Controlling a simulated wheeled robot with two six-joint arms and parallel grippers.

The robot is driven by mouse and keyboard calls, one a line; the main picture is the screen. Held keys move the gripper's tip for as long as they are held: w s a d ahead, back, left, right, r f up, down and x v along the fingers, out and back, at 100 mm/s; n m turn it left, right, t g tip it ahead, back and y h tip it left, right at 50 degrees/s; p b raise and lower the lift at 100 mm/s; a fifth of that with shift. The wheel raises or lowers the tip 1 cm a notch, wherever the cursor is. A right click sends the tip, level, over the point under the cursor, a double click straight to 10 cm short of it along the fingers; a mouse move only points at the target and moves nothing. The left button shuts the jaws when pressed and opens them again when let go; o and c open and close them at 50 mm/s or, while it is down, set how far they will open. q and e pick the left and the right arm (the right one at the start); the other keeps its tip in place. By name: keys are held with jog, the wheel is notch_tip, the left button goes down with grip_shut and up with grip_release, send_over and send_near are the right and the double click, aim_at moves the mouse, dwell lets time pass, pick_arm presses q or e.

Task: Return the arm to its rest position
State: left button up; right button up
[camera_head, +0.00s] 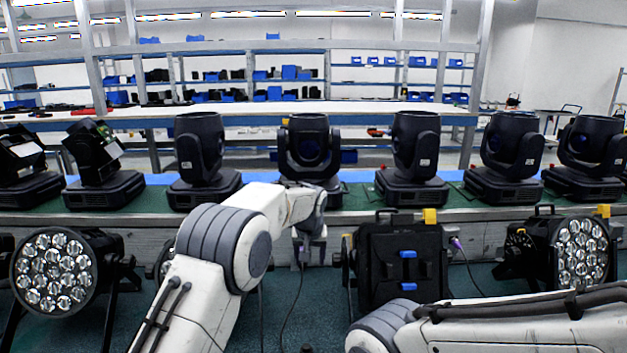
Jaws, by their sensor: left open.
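My left arm reaches up from the lower middle, and its gripper (311,258) points down in front of the bench edge. Its jaws look small at this distance; they are open and I see nothing held between them. One par can (55,272) with a round face of several LED lenses is at the left. Another par can (582,253) is at the right. A black par can seen from the back (378,265), with blue connectors, is just right of my left gripper, apart from it. My right arm lies across the lower right; its gripper is outside the picture.
A row of black moving-head lights (412,150) stands on the green-topped bench (350,197) behind the par cans. Dark cables hang near my left gripper. Shelves with blue bins (290,73) are farther back. Dark green floor shows between the par cans.

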pick_arm(q)
jog(key=s+r+m+g+h, duration=0.1)
jog(key=s+r+m+g, duration=0.15)
jog(key=s, duration=1.45)
jog(key=s+r+m+g, duration=0.1)
jog(key=s+r+m, duration=0.2)
jog(key=s, duration=1.4)
jog(key=s+a+f+m+g, duration=0.1)
jog(key=s+a+f, duration=0.2)
jog(key=s, duration=1)
jog(key=shift+a, duration=0.65)
jog(key=shift+s+m, duration=0.1)
jog(key=shift+m, duration=0.15)
